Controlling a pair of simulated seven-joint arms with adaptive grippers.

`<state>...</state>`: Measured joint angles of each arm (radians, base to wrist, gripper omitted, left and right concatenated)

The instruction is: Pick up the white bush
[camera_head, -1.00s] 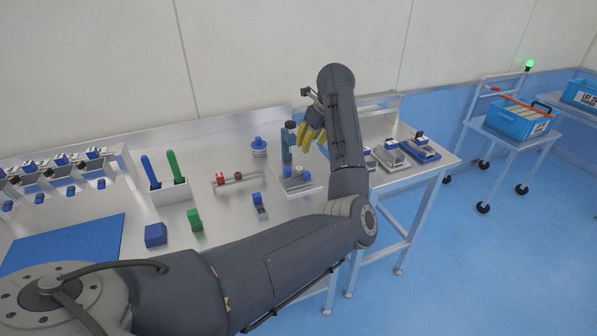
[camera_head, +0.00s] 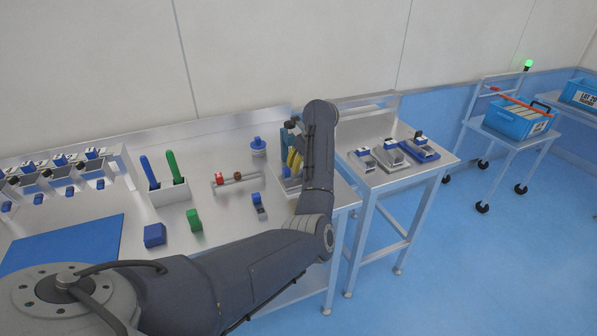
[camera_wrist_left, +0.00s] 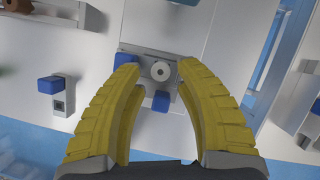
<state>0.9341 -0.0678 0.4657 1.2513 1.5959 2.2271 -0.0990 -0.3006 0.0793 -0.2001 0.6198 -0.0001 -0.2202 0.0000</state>
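The white bush (camera_wrist_left: 160,70) is a small white ring with a dark hole. It sits on a grey metal fixture plate (camera_wrist_left: 144,62) with blue parts beside it. My left gripper (camera_wrist_left: 155,82) is open, its yellow curved fingers spread on either side of the bush. No contact with the bush shows. In the head view my left gripper (camera_head: 294,158) hangs over the fixture on the bench, and my arm and fingers hide the bush there. My right gripper is not in view.
A blue column (camera_head: 285,142) stands close behind my left gripper. A side table (camera_head: 388,175) with several blue-and-grey fixtures is at right.

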